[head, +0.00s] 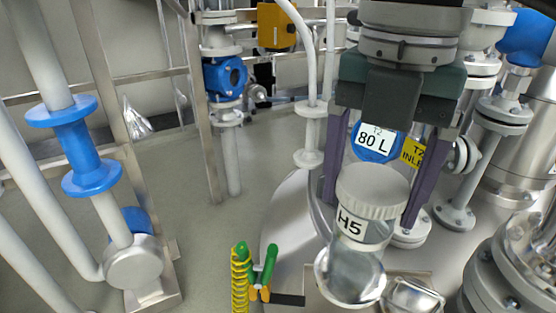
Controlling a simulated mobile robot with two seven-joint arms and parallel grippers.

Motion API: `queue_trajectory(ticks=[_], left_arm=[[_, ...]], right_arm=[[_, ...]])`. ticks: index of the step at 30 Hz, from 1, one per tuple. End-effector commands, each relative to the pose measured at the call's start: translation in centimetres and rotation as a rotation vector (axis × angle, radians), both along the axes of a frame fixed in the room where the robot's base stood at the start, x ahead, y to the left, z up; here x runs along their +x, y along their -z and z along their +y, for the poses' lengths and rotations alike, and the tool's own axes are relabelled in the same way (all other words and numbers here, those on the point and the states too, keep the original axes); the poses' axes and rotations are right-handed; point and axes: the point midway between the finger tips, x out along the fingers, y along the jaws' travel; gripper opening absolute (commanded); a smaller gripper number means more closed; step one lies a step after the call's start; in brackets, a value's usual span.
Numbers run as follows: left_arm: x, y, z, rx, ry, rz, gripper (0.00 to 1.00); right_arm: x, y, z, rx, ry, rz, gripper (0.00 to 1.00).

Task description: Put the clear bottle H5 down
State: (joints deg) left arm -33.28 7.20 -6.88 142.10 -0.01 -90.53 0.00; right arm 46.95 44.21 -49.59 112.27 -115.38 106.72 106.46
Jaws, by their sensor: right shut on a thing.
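The clear bottle H5 (358,262) has a wide, whitish ridged cap and a label reading H5. It is in the head view, right of the middle and near the bottom edge, slightly tilted in the picture. My right gripper (370,200) comes down from the top, with its two purple fingers on either side of the cap, and is shut on the bottle. I cannot tell whether the bottle's base touches the metal surface beneath it. My left gripper is not in view.
A small metal-and-glass object (412,297) stands close to the right of the bottle. Green handles (265,264) and a yellow-green coil (240,280) are to its left. Pipes and flanges crowd the right; a blue-flanged pipe (75,147) stands left. Grey floor (210,235) is open between.

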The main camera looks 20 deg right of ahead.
Motion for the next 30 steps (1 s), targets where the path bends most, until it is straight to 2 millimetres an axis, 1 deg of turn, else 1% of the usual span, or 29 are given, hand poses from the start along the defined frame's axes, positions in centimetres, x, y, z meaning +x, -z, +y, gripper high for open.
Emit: queue_trajectory(ticks=[1, 5, 8, 12, 15, 17, 23, 27, 28, 30], left_arm=[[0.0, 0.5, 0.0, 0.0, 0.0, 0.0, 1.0], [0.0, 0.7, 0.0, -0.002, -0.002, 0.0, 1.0], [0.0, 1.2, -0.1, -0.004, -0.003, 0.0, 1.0], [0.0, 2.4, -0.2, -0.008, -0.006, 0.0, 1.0], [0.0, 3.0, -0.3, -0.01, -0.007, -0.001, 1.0], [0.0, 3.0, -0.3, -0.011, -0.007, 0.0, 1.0], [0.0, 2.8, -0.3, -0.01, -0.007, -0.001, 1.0], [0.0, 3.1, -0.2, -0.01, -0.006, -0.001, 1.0], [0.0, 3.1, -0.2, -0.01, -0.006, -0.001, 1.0], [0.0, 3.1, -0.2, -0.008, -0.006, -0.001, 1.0]], right_arm=[[0.0, 0.9, 0.0, 0.0, 0.0, 0.001, 0.0], [0.0, 1.6, 0.0, 0.0, -0.001, 0.0, 0.0], [0.0, 2.6, 0.0, 0.001, -0.001, 0.001, 0.0], [0.0, 5.4, 0.0, 0.001, 0.0, 0.002, 0.0], [0.0, 6.9, 0.0, 0.001, -0.002, 0.001, 0.0], [0.0, 7.2, 0.0, 0.001, -0.002, -0.001, 0.0], [0.0, 7.0, 0.0, 0.001, -0.002, -0.002, 0.0], [0.0, 7.4, 0.0, 0.001, -0.002, -0.001, 0.0], [0.0, 7.4, 0.0, 0.001, -0.002, -0.001, 0.82], [0.0, 7.3, 0.0, 0.001, -0.002, -0.001, 0.9]])
